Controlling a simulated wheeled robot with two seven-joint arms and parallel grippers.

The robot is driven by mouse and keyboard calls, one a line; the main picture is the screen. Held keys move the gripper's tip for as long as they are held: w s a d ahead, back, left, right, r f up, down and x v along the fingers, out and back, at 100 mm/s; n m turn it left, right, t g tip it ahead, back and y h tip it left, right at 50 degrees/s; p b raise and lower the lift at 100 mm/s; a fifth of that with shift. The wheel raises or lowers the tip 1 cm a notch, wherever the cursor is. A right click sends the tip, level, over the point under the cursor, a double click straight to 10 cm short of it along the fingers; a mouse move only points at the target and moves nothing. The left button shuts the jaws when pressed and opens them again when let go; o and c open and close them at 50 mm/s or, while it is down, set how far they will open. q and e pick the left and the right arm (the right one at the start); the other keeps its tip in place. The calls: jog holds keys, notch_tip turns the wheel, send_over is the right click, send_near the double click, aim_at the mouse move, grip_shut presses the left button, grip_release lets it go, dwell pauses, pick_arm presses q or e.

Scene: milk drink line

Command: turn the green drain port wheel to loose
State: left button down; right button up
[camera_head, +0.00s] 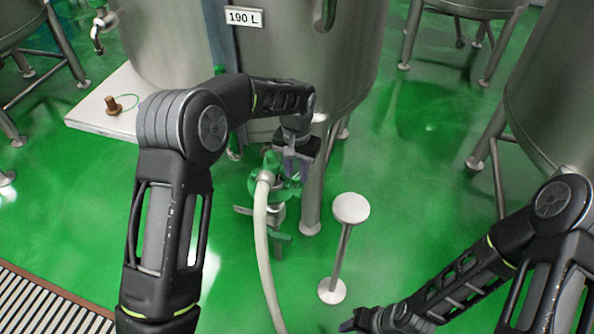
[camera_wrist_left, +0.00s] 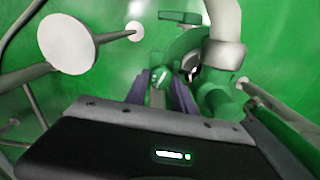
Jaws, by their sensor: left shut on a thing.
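The green drain port wheel (camera_head: 291,189) is at the front of the drain fitting under the 190 L tank. My left gripper (camera_head: 290,168) reaches down to it from above and is shut on part of it. In the left wrist view, a green part of the wheel (camera_wrist_left: 158,98) sits between the two purple-grey fingers (camera_wrist_left: 160,92). Much of the wheel is hidden by the gripper, so its turned position cannot be told. My right gripper (camera_head: 358,323) is low at the bottom edge, away from the fitting; its opening is unclear.
A pale hose (camera_head: 262,230) hangs from the fitting to the floor, close beside the wheel. A round-topped metal stand (camera_head: 350,208) is to the right. A tank leg (camera_head: 313,190) stands just behind.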

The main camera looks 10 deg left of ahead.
aim_at(296, 175)
pick_arm(q)
jog(key=n, duration=0.5)
jog(key=shift+a+n, duration=0.1)
jog(key=shift+n, duration=0.2)
jog(key=n+p, duration=0.1)
jog(key=n, duration=0.3)
jog(key=shift+n, duration=0.4)
jog(key=c, duration=1.1)
grip_release()
jog(key=shift+o, duration=0.2)
notch_tip(296, 175, up, 8)
jog(key=shift+f, duration=0.1)
